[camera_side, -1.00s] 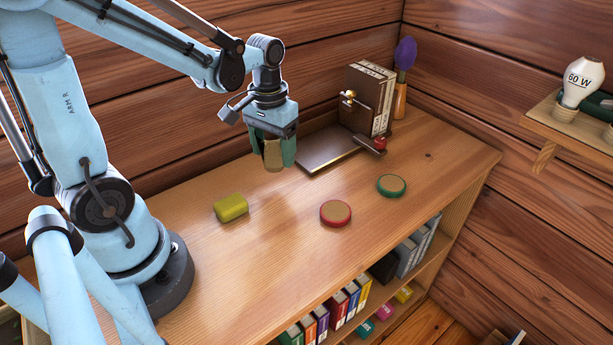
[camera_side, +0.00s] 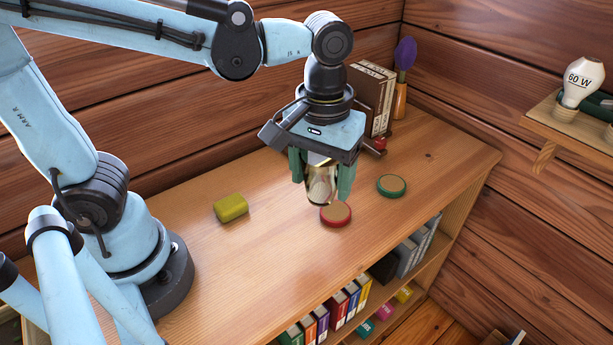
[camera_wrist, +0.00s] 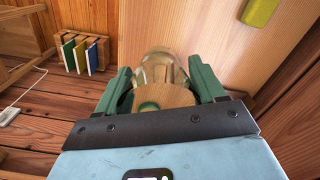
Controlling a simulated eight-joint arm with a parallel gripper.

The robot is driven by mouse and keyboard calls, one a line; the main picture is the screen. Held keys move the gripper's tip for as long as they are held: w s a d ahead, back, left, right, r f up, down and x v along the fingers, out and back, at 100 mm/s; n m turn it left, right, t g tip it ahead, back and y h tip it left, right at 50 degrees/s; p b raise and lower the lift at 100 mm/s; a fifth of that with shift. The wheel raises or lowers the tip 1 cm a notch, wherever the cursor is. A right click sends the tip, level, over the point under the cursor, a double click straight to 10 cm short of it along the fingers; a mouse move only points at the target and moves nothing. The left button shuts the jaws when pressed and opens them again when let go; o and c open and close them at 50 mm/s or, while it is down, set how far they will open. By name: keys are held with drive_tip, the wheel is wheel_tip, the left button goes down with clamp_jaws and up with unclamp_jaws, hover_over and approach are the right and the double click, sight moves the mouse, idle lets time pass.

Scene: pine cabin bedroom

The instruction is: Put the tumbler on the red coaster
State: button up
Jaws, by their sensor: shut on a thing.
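The tumbler (camera_side: 321,186) is clear with a brownish tint. My gripper (camera_side: 322,184) is shut on it, with a green finger on each side, and holds it upright in the side view. The red coaster (camera_side: 336,215), red-rimmed with a tan top, lies on the desk just below and right of the tumbler's lower end. The tumbler overlaps the coaster's back left edge in the picture; the gap in height is hard to judge.
A green coaster (camera_side: 391,185) lies right of the red one. A yellow block (camera_side: 231,207) lies to the left. Books (camera_side: 371,95) and a purple brush-like thing (camera_side: 405,54) stand at the back. The desk's front middle is clear.

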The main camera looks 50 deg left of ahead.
drive_tip(key=s+d, duration=0.1)
drive_tip(key=d, duration=0.4)
hover_over(336, 210)
wheel_tip(336, 210, down, 6)
drive_tip(key=shift+s+d+f, duration=0.1)
drive_tip(key=shift+f, duration=2.1)
drive_tip(key=shift+f, duration=0.1)
drive_tip(key=o, duration=1.1)
